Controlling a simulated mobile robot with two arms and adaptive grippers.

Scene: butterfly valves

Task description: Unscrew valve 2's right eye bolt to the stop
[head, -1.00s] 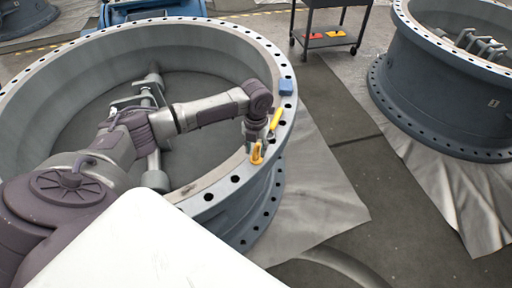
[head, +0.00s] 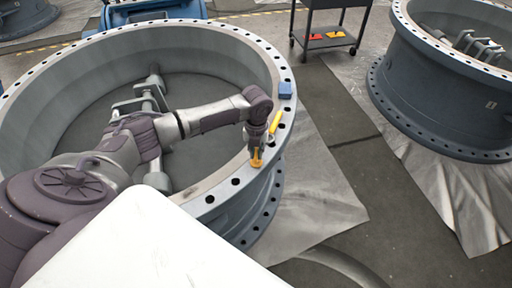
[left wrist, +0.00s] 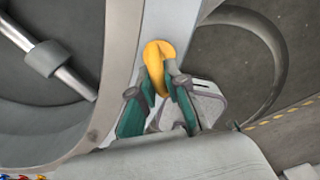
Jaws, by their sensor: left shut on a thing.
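The yellow eye bolt (head: 256,160) stands on the near right part of the top flange (head: 230,186) of the large grey valve. My left gripper (head: 255,150) is above it, pointing down, and is shut on its ring. In the left wrist view the two green-sided fingers (left wrist: 160,76) close on the yellow ring of the eye bolt (left wrist: 158,52). The bolt's shank and the hole under it are hidden. My right gripper is in no view.
A long yellow thing (head: 275,122) is on the flange just beyond my gripper, and a blue block (head: 285,89) sits farther along. A second grey valve (head: 440,95) stands at right. A dark cart (head: 328,40) stands behind.

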